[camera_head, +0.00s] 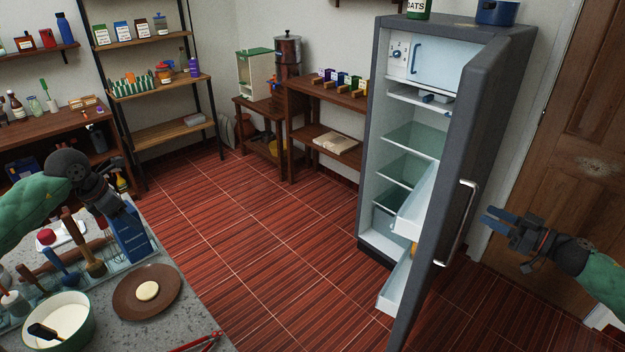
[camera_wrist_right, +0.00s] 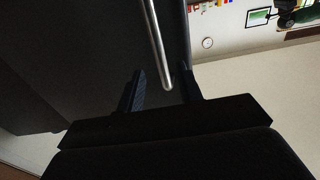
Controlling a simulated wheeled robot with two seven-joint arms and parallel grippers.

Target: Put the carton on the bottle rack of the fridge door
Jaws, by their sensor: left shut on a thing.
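The blue carton (camera_head: 132,238) stands at the counter's right side in the head view, above or on the stone counter (camera_head: 205,322); I cannot tell whether it touches it. My left gripper (camera_head: 110,203) is shut on its top. The grey fridge (camera_head: 398,33) stands beyond, its door (camera_head: 478,120) swung open towards me. White door racks (camera_head: 398,285) show partly on the door's inner side; the door hides the rest. My right gripper (camera_head: 490,222) is open and empty, right of the door handle (camera_head: 460,222). The handle also shows in the right wrist view (camera_wrist_right: 157,45), beyond the open fingers.
On the counter are a brown plate (camera_head: 130,305), a bowl (camera_head: 62,318), red tongs (camera_head: 196,343) and several upright utensils near the carton. Open tiled floor (camera_head: 270,240) lies between counter and fridge. Wooden shelves line the back wall.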

